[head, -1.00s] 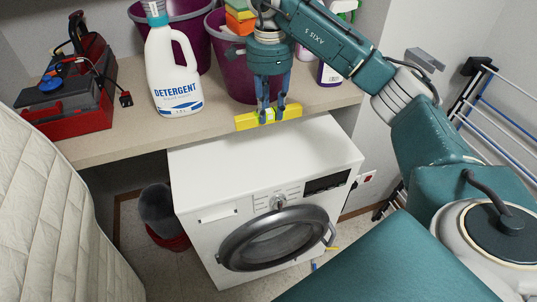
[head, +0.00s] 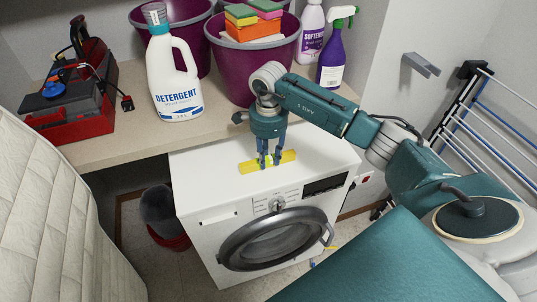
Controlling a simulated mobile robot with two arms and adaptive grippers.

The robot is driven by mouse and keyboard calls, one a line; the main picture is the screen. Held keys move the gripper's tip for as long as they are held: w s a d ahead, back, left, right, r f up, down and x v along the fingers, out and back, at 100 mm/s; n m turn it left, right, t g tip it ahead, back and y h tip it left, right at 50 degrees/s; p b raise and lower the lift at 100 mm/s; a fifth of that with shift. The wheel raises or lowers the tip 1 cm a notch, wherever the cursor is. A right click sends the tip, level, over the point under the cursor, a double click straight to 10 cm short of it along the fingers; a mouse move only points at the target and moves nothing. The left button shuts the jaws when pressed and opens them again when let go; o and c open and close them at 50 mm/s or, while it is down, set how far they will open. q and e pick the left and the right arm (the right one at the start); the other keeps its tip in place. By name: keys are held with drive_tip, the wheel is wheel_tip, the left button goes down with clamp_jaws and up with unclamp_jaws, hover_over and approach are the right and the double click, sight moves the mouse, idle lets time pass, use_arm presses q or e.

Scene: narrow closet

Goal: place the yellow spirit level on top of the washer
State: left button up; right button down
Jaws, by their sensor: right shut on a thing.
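The yellow spirit level (head: 249,166) is at the top surface of the white washer (head: 215,180), left to right across its middle. My right gripper (head: 268,164) points down and is shut on the middle of the level. The level looks on or just above the washer top; I cannot tell whether it touches. The washer stands below and in front of the shelf, with its round door and control panel facing forward. My left gripper is not in view.
A drying rack (head: 470,110) stands right. A padded white surface (head: 45,220) fills the left.

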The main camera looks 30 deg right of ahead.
sight(269, 160)
drive_tip(key=shift+f, duration=0.1)
drive_tip(key=c, duration=1.4)
unclamp_jaws()
drive_tip(key=shift+o, duration=0.2)
drive_tip(key=shift+r, duration=0.25)
drive_tip(key=shift+w+r, duration=0.1)
drive_tip(key=shift+r, duration=0.2)
wheel_tip(269, 160, up, 11)
drive_tip(key=b, duration=0.3)
drive_tip(key=shift+r, duration=0.15)
